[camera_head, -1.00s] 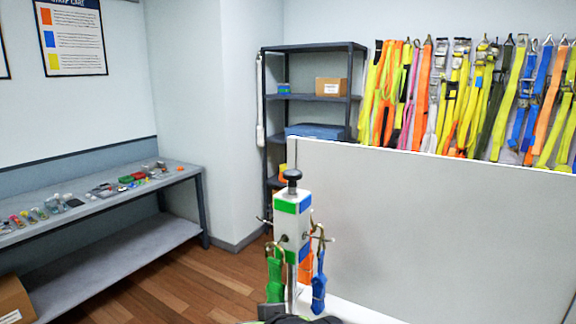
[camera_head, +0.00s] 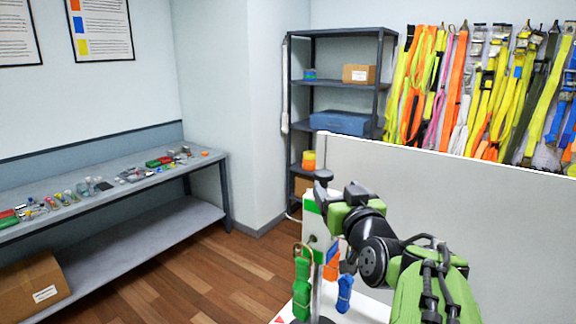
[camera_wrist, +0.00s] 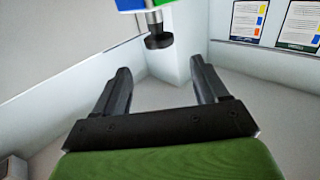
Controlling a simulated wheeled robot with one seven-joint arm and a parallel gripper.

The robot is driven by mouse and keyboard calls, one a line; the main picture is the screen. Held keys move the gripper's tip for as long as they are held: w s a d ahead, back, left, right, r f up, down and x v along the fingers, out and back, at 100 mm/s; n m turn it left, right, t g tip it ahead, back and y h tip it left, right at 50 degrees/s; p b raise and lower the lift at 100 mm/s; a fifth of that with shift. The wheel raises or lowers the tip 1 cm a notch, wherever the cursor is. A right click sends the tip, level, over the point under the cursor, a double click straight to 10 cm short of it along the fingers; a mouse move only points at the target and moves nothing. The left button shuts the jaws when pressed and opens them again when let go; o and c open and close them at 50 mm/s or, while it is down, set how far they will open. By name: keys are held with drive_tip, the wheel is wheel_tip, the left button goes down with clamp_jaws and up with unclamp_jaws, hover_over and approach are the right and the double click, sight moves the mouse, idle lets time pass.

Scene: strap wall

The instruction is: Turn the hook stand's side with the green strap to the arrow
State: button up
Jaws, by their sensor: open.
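The hook stand (camera_head: 311,230) has a white block head with coloured bands and a black knob on top. My gripper (camera_head: 342,190) is at the stand's top, beside the knob, partly covering the head. In the wrist view, my gripper (camera_wrist: 160,82) has its fingers wide apart and empty. The knob (camera_wrist: 158,41) is just beyond the fingertips. A small red mark (camera_head: 281,320), possibly the arrow, shows at the bottom edge.
A white panel (camera_head: 450,190) stands right behind my arm. A bench (camera_head: 205,160) with small parts is at the left, with a cardboard box (camera_head: 32,283) below. A shelf (camera_head: 340,83) and many hanging straps are at the back. The floor between is clear.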

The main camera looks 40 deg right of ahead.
sight(323, 170)
drive_tip(key=p+x, duration=0.3)
drive_tip(key=x, duration=0.9)
drive_tip(key=shift+w+d, duration=0.2)
drive_tip(key=shift+s, duration=0.1)
drive_tip(key=shift+c, duration=0.2)
clamp_jaws()
